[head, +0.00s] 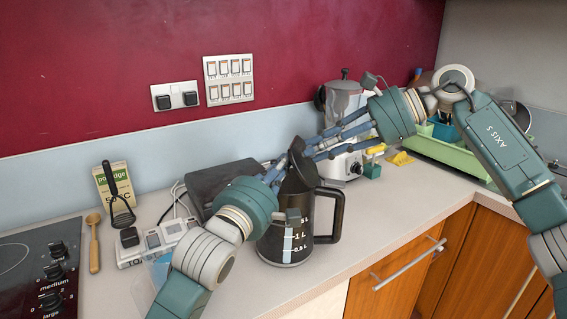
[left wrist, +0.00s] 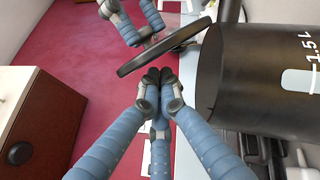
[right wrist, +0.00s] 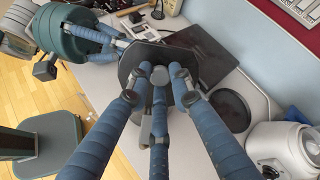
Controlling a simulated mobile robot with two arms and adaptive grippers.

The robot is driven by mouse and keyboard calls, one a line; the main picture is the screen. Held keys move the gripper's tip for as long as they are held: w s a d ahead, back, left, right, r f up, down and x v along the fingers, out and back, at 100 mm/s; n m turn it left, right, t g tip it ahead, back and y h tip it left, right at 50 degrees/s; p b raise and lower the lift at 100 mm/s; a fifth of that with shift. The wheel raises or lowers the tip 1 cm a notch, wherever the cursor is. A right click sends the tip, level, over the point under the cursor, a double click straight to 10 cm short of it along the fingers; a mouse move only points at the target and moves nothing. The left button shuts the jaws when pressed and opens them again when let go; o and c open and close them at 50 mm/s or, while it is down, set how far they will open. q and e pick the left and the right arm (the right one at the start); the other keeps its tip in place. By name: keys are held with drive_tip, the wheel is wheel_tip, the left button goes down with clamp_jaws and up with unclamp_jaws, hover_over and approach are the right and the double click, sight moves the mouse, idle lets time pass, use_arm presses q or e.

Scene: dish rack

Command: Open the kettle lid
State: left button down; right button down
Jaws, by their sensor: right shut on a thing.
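The black kettle (head: 274,242) stands on the counter, its dark handle on the right and white litre marks on its front. In the left wrist view the kettle's dark body (left wrist: 250,85) lies at the right. The round dark lid (left wrist: 165,46) shows there nearly edge-on, tilted and raised from the rim; I cannot tell whether it stays attached. My right gripper (right wrist: 160,74) is shut on the lid's knob, its fingers around it. My left gripper (left wrist: 155,77) has its fingertips together beside the lid's lower edge and holds nothing visible. Contact with the lid is unclear.
A blender (head: 343,110) stands behind the kettle, with a green dish rack (head: 450,150) farther right. A dark flat box (head: 215,178) and a white socket strip (head: 140,247) lie left. A hob (head: 35,275) is at far left.

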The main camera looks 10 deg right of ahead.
drive_tip(key=shift+f, duration=0.4)
use_arm(q)
drive_tip(key=shift+s+d+r, duration=0.15)
drive_tip(key=shift+d+r, duration=0.05)
drive_tip(key=shift+d, duration=0.05)
use_arm(e)
drive_tip(key=shift+d, duration=0.1)
drive_tip(key=c, duration=1.7)
unclamp_jaws()
drive_tip(key=shift+c, duration=0.2)
drive_tip(key=shift+o, duration=1)
use_arm(q)
drive_tip(key=shift+w+f, duration=0.15)
drive_tip(key=shift+w, duration=0.05)
use_arm(e)
drive_tip(key=shift+w+r, duration=0.15)
drive_tip(key=shift+w, duration=0.05)
